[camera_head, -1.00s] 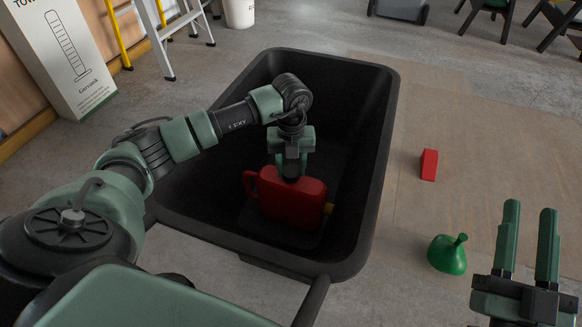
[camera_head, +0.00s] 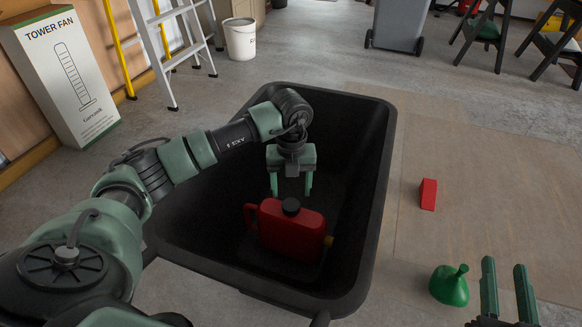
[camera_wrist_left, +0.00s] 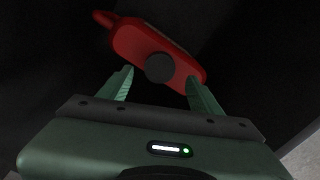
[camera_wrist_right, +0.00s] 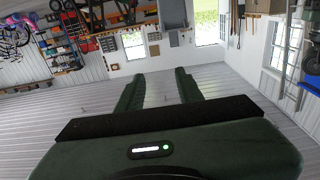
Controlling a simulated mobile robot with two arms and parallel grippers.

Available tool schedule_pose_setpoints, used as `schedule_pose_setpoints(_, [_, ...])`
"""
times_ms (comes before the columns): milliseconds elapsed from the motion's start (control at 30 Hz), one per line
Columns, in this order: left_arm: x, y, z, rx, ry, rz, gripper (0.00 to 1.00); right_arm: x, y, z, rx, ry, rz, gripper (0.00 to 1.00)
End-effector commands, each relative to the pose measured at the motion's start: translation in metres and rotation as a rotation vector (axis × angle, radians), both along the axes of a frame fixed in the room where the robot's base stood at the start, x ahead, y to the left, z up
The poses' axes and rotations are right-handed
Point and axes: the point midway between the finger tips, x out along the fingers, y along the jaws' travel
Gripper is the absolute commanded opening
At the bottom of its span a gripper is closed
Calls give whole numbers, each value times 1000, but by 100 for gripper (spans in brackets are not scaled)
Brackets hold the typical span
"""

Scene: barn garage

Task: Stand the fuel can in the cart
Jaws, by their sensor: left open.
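The red fuel can (camera_head: 290,232) stands upright on the floor of the black cart (camera_head: 388,130), with its dark cap on top and a yellowish part at its right side. My left gripper (camera_head: 291,192) is open and empty above the can, its fingers pointing down and apart from the can. In the left wrist view the fuel can (camera_wrist_left: 150,50) shows beyond the open fingers (camera_wrist_left: 158,82), its dark cap between them. My right gripper (camera_head: 508,268) is open and empty at the lower right, outside the cart, fingers pointing up.
A red block (camera_head: 428,195) and a green can-like bottle (camera_head: 449,286) are on the floor right of the cart. A tower fan box (camera_head: 70,85), a stepladder (camera_head: 165,60) and a white bucket (camera_head: 240,42) stand behind at left. A grey bin (camera_head: 398,25) and chairs are farther back.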

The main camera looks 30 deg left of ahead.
Motion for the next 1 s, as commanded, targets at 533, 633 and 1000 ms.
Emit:
schedule_pose_setpoints(533, [0, 0, 67, 1, 1, 0, 64, -21, -17, -79, -103, 412, -26, 36])
schedule_pose_setpoints(633, [0, 0, 67, 1, 1, 0, 64, -21, -17, -80, -105, 418, -27, 36])
schedule_pose_setpoints(1000, [0, 0, 67, 1, 1, 0, 64, -21, -17, -80, -104, 416, -26, 36])
